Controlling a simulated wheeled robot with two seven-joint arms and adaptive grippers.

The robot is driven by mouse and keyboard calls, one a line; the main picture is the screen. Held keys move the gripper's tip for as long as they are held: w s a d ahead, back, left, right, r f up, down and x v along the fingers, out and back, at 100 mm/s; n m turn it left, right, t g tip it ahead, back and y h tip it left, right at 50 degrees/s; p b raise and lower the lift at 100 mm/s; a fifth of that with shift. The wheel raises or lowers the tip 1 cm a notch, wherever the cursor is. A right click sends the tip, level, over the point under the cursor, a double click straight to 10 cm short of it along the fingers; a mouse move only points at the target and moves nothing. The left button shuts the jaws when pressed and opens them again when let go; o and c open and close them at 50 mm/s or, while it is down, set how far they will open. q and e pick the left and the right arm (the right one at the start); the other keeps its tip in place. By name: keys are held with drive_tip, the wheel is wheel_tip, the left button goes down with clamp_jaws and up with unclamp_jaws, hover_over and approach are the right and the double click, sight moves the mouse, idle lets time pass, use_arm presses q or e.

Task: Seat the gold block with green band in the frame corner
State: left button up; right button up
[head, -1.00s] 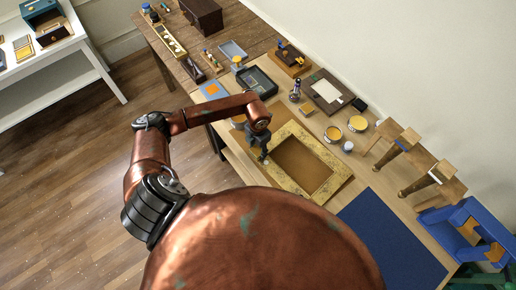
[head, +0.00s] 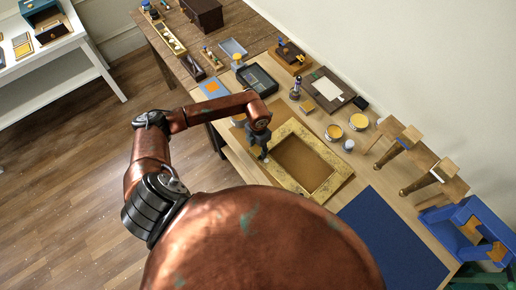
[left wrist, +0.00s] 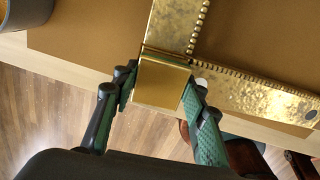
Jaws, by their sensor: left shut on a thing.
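The gilt frame (head: 328,189) lies flat on a brown board on the workbench, and two of its beaded bars (left wrist: 250,88) meet near the middle of the left wrist view. My left gripper (head: 263,156) is at the frame's left corner in the head view. In the left wrist view its green-padded fingers (left wrist: 160,95) are shut on the gold block (left wrist: 160,84). The block sits at the meeting of the bars, with a dark line along its upper edge. I cannot tell whether it is fully down. My right gripper is not in view.
A blue mat (head: 385,240) covers the bench to the right. Yellow-topped pots (head: 359,122), a dark tray (head: 258,80) and a brown board with paper (head: 332,91) stand behind the frame.

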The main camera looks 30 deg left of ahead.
use_arm(q)
drive_tip(key=o, duration=1.2)
wheel_tip(320, 180, up, 12)
idle(0.4)
